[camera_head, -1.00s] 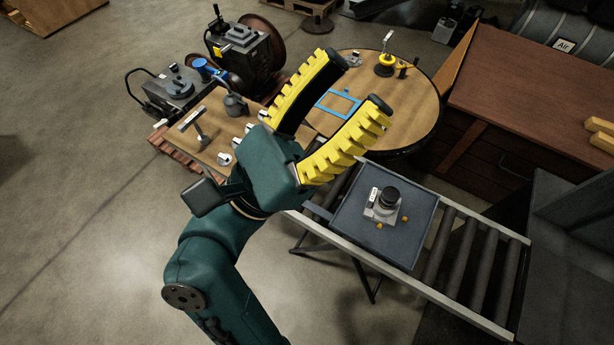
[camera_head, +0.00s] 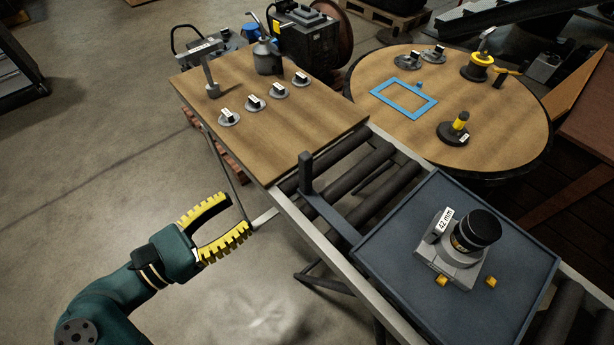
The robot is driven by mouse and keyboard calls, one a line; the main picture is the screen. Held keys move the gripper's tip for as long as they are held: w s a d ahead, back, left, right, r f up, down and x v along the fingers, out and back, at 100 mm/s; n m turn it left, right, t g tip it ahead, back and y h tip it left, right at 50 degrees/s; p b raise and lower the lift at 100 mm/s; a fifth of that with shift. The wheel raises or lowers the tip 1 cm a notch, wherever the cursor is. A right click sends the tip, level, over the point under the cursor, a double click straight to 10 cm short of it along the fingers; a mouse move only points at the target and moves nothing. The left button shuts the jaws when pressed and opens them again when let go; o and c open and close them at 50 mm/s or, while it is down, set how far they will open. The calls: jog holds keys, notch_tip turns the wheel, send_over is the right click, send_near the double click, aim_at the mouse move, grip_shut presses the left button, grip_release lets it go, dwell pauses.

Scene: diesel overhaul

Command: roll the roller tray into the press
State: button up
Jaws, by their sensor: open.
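The roller tray (camera_head: 400,250) is a dark blue-grey flat tray on the roller conveyor (camera_head: 362,172). An upright handle post (camera_head: 306,172) stands at the end of a bar reaching left from the tray. A grey block with a black cylinder (camera_head: 466,243), labelled 42 mm, sits on the tray with small yellow pieces at its base. My gripper (camera_head: 246,216), with yellow ribbed fingers, is open and empty. It is left of the conveyor, apart from the handle and tray. The press is not identifiable in this view.
A wooden bench (camera_head: 320,112) with several small labelled pieces and a T-shaped tool (camera_head: 208,70) adjoins the conveyor's far end. A round table (camera_head: 480,95) holds a blue frame (camera_head: 403,98) and other tools. Open floor lies left of the conveyor.

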aim_at(301, 168)
jog(key=b+x, duration=0.3)
jog(key=x, duration=1.3)
jog(key=shift+w+d+r+b, duration=0.1)
jog(key=shift+d+r+b, duration=0.1)
jog(key=shift+b, duration=0.1)
jog(key=shift+f, duration=0.1)
grip_shut()
